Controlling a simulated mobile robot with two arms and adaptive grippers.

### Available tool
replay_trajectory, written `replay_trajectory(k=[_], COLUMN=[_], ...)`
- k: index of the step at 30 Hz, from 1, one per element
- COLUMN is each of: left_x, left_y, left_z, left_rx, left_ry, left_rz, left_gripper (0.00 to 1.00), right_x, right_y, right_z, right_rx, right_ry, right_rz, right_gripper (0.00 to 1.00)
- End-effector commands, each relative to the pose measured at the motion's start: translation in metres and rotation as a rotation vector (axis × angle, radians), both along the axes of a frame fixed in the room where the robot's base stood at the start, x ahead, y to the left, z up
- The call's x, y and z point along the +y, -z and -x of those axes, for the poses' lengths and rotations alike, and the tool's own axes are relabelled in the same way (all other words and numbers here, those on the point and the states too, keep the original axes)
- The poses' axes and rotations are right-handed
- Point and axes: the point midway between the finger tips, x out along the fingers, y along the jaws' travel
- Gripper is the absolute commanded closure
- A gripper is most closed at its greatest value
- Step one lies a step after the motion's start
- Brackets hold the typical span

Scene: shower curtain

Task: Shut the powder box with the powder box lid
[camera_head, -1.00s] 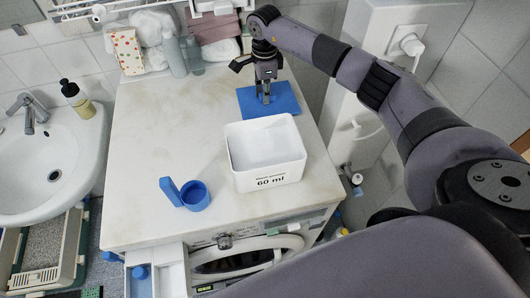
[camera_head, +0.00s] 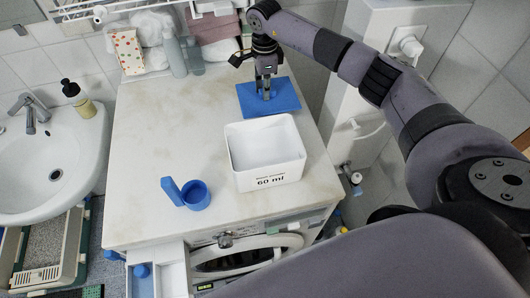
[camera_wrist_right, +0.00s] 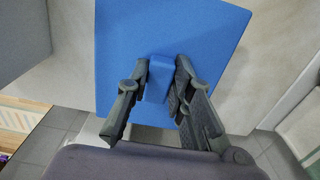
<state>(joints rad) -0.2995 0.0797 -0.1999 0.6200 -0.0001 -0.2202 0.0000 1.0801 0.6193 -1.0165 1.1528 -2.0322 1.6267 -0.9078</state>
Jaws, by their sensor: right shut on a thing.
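The powder box (camera_head: 265,178) is a white, open-topped box marked "60 ml", standing on the washing machine top. Its inside looks empty. The powder box lid (camera_head: 284,97) is a flat blue plate behind the box, near the back right of the top. My right gripper (camera_head: 266,92) is above the lid and shut on its raised handle. In the right wrist view the two fingers clasp the blue handle (camera_wrist_right: 158,78) in the middle of the lid. My left gripper is not in view.
A blue measuring cup (camera_head: 195,195) with an upright handle stands left of the box. Bottles (camera_head: 176,57) and towels (camera_head: 153,42) stand at the back. A sink (camera_head: 55,160) is at the left. The left half of the top is clear.

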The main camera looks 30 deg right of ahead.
Motion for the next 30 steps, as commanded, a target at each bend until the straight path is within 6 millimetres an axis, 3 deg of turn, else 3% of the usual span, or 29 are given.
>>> replay_trajectory(k=[8, 22, 30], left_x=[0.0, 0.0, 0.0], left_y=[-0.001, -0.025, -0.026], left_z=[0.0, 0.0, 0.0], left_rx=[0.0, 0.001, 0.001], left_ry=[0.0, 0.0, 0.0], left_rz=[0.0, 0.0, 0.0], left_gripper=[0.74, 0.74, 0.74], right_x=[0.0, 0.0, 0.0], right_y=[-0.002, -0.046, -0.05], right_z=[0.0, 0.0, 0.0], right_rx=[-0.001, -0.001, 0.0], right_ry=[0.0, -0.001, -0.001], right_rz=[0.0, 0.0, 0.0], right_gripper=[1.0, 1.0, 1.0])
